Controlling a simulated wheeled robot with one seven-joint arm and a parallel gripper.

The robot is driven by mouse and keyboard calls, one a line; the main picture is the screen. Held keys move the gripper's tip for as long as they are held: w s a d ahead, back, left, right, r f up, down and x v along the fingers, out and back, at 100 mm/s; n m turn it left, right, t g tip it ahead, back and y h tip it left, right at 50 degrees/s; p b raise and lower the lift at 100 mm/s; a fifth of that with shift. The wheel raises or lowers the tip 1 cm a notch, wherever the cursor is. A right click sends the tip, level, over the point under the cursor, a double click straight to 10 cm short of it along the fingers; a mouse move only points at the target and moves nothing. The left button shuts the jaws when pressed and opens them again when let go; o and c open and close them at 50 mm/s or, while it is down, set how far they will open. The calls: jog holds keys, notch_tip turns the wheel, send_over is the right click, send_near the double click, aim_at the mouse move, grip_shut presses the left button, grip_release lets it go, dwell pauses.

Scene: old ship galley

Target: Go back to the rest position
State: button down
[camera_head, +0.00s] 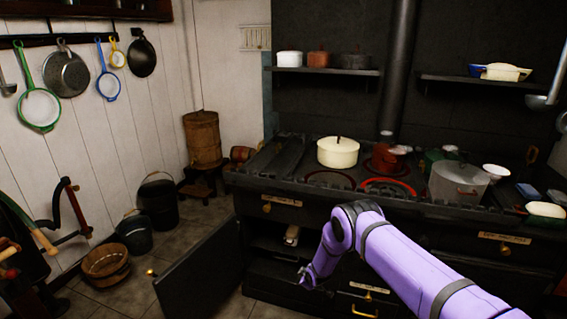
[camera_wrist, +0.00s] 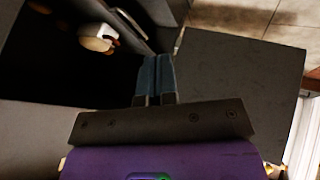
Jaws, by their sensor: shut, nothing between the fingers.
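My gripper (camera_head: 305,280) is at the end of my purple arm, in front of the stove's open lower compartment. In the wrist view its two blue-grey fingers (camera_wrist: 155,80) are pressed together with nothing between them. The black stove (camera_head: 420,222) has its lower left door (camera_head: 203,272) swung open to the left. A small whitish object (camera_head: 292,235) sits inside the compartment, apart from my gripper. It also shows in the wrist view (camera_wrist: 97,36), in the dark interior.
A cream pot (camera_head: 338,152), a grey pot (camera_head: 459,184) and other cookware stand on the stove top. Dark buckets (camera_head: 158,203) and a wooden tub (camera_head: 106,265) stand on the floor at left. Tiled floor is free between the tub and the open door.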

jog(key=w+d+r+m+h, duration=0.1)
jog(key=w+d+r+m, duration=0.15)
jog(key=r, duration=1.35)
jog(key=w+d+r+m, duration=0.1)
jog(key=w+d+r, duration=0.15)
jog(key=r, duration=1.35)
jog(key=s+d+r+m, duration=0.1)
jog(key=s+d+r, duration=0.15)
jog(key=r, duration=0.65)
jog(key=s+d+r+m, duration=0.15)
jog(key=s+r, duration=0.25)
jog(key=r, duration=0.4)
jog(key=s+d+r, duration=0.3)
jog(key=r, duration=0.6)
jog(key=s+d+r+m+g+h, duration=0.1)
jog(key=s+d+r+m, duration=0.15)
jog(key=s+r, duration=0.75)
jog(key=s+d+r+m, duration=0.1)
jog(key=s+d+r, duration=0.45)
jog(key=s, duration=0.75)
jog(key=s+r+m, duration=0.1)
jog(key=s+m, duration=0.2)
jog(key=s, duration=2.1)
jog(key=shift+s+d+g, duration=0.3)
jog(key=shift+s+d, duration=0.1)
